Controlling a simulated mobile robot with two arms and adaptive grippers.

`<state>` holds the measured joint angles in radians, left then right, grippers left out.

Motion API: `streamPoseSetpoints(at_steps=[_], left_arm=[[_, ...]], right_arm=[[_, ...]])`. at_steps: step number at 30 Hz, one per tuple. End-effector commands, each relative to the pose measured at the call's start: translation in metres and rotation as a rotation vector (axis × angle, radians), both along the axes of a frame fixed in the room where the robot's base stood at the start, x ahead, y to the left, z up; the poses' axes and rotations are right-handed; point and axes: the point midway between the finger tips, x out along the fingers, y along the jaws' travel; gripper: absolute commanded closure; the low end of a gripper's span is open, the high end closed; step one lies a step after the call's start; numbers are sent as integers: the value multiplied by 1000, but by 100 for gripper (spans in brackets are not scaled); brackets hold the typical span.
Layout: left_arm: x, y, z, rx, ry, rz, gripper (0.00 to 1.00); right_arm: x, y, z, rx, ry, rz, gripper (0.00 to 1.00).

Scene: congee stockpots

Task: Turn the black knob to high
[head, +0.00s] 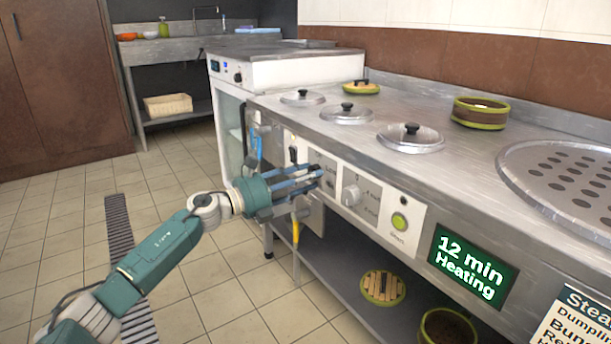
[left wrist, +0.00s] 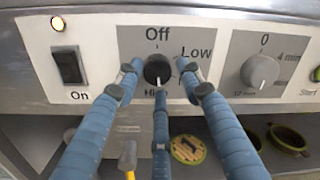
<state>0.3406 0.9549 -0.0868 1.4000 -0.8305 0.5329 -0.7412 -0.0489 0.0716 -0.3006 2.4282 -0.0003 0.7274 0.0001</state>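The black knob (left wrist: 157,69) sits on a grey plate in the left wrist view, with "Off" above it, "Low" to its upper right and a partly covered "Hi" below it. A pale mark on its lower side points about straight down. My left gripper (left wrist: 159,72) has its blue fingers around the knob, one on each side and one below, with the tips close against it. In the head view my left gripper (head: 318,174) reaches the stove's front panel, and its fingers mostly hide the knob. My right gripper is not in view.
A black rocker switch marked "On" (left wrist: 69,65) is left of the knob, under a lit lamp (left wrist: 58,23). A grey timer knob (head: 351,195) and a green start button (head: 399,222) are to the right. The display (head: 468,265) reads "12 min Heating". Lidded pots (head: 411,138) are in the top.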

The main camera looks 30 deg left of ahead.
Motion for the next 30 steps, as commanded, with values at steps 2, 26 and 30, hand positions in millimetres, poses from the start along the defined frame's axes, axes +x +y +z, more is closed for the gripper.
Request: streamPoseSetpoints(at_steps=[2,26,30], left_arm=[[0,-1,-2,0,1,-2,53],[-65,30,-5,-2,2,3,53],[-84,39,-5,-2,1,2,53]], right_arm=[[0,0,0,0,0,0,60],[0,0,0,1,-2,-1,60],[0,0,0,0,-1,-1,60]])
